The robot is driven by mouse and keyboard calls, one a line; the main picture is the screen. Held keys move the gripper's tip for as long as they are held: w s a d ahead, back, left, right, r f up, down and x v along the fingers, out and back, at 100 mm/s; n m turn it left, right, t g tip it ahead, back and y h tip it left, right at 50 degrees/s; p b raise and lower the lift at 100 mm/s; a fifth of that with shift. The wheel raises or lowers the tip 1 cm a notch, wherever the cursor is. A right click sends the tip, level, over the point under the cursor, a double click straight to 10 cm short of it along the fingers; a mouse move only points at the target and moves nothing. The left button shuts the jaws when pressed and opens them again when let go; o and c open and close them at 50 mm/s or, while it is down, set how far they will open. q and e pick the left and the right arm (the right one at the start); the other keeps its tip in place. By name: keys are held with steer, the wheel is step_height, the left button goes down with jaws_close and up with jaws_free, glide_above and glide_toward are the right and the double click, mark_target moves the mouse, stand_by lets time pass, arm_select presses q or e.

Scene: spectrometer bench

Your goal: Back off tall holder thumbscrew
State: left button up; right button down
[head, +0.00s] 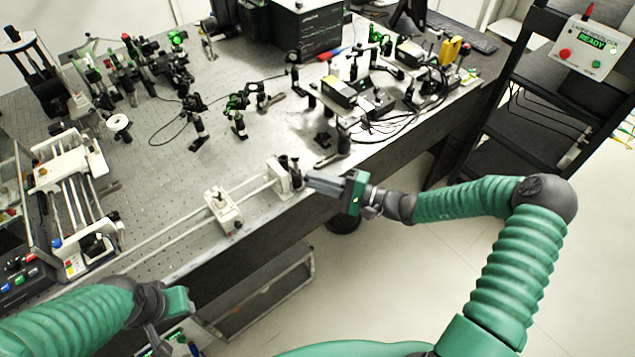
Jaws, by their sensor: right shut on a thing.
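The tall holder (280,181) is a white block with dark upright parts, standing at the right end of a pale rail (165,235) near the bench's front edge. My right gripper (306,181) reaches in from the right and is shut at the holder's right side, on what looks like its thumbscrew. The thumbscrew itself is hidden by the fingers or too small to make out. A second, lower white holder (222,210) sits on the rail to the left. My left gripper (168,338) is low at the front left, away from the holders; its finger opening is unclear.
The optical bench (240,160) carries several dark posts and mounts behind the rail, with cables. A white roller instrument (70,185) stands at the left. A black shelf rack (520,110) with a READY box (592,48) is at the right. Floor is open at the front right.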

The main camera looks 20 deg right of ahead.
steer(key=shift+f+n+b, duration=0.1)
steer(key=shift+n+b, duration=1.55)
steer(key=shift+n, duration=2.15)
steer(key=c, duration=1.8)
jaws_free()
steer(key=o, duration=0.4)
steer(key=shift+w+a, duration=0.1)
steer(key=shift+a, duration=0.05)
